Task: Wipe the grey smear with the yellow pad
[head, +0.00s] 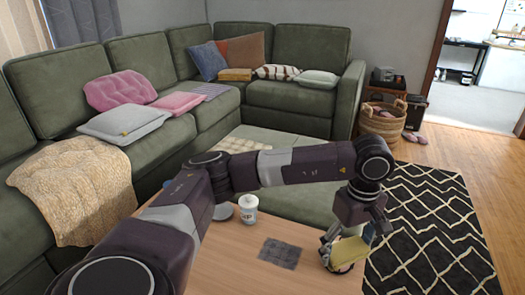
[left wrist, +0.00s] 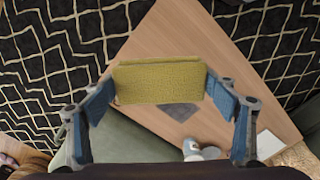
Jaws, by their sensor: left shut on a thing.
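The yellow pad (left wrist: 158,82) is held between the two blue fingertips of my left gripper (left wrist: 163,88) in the left wrist view. In the head view the pad (head: 349,252) is partly hidden by my gripper (head: 346,244) at the right end of the wooden table (head: 225,262). The grey smear (head: 279,253) is a dark grey patch on the tabletop, left of the pad and apart from it in the picture. In the left wrist view the smear (left wrist: 178,110) shows just below the pad, partly covered by it. My right gripper is not in view.
A white cup (head: 248,207) stands on the table behind the smear; it also shows in the left wrist view (left wrist: 191,148). A green sectional (head: 150,75) lies behind and left. A patterned black rug (head: 430,225) and a wicker basket (head: 384,122) are at right.

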